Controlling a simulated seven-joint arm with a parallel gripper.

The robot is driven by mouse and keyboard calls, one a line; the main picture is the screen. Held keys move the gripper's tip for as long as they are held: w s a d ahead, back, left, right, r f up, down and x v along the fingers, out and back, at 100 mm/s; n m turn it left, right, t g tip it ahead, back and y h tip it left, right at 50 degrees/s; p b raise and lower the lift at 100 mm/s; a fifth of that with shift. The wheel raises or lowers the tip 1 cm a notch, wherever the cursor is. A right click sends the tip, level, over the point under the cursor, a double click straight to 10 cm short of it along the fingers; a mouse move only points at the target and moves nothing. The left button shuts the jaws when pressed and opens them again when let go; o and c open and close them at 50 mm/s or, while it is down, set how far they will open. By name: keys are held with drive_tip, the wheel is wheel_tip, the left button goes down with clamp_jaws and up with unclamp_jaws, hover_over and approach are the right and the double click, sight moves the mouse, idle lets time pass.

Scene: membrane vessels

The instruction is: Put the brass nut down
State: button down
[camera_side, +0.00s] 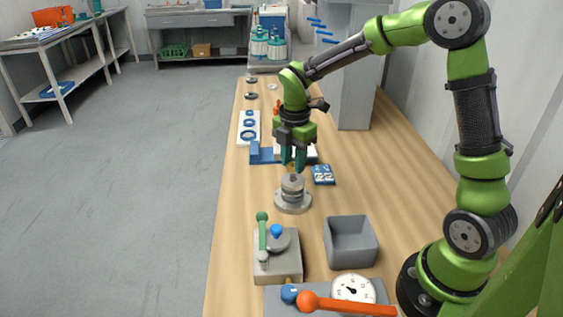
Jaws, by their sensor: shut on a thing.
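My gripper (293,165) points down, with its teal fingers close together over the middle of the wooden table. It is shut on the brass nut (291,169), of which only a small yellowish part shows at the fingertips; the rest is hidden. Just below is a round grey metal vessel (293,193) with a wide flange. The nut is at or just above the top of this vessel; I cannot tell whether they touch.
A grey open bin (350,242) stands at the front right and looks empty. A fixture with a green lever (262,235) is at the front left. A white board with blue rings (249,128) and a blue bracket (263,153) lie behind. A gauge (353,289) is nearest.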

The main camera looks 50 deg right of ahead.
drive_tip(key=shift+s+d+r, duration=0.1)
drive_tip(key=shift+d+r, duration=0.1)
drive_tip(key=shift+r, duration=0.5)
drive_tip(key=s+n, duration=0.3)
drive_tip(key=s, duration=0.2)
drive_tip(key=n, duration=0.6)
hover_over(319, 221)
wheel_tip(319, 221, down, 3)
wheel_tip(319, 221, down, 9)
drive_tip(key=shift+f, duration=0.1)
drive_tip(key=shift+f, duration=0.1)
drive_tip(key=c, duration=0.8)
unclamp_jaws()
